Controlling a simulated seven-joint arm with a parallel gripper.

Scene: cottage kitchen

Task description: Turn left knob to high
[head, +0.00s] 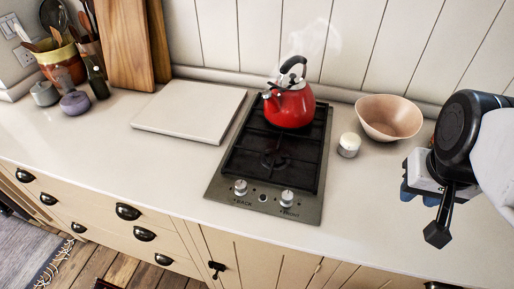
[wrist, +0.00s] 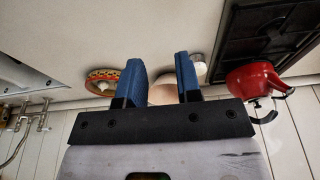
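The left knob (head: 240,187) is a small pale knob on the front edge of the dark two-burner cooktop (head: 232,176), above a "BACK" label. The right knob (head: 287,198) sits beside it; their exact settings are too small to read. My gripper (head: 412,185) is above the counter at the right, well to the right of the cooktop and apart from both knobs. In the wrist view its two blue fingers stand apart with nothing held between them (wrist: 158,66). The cooktop's grate (wrist: 262,32) shows there at upper right; the knobs are outside that view.
A red kettle (head: 289,105) stands on the back burner, with steam above it. A white candle-like jar (head: 349,145) and a pinkish bowl (head: 389,117) stand right of the cooktop. A pale board (head: 190,112) lies to its left. The counter before the knobs is clear.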

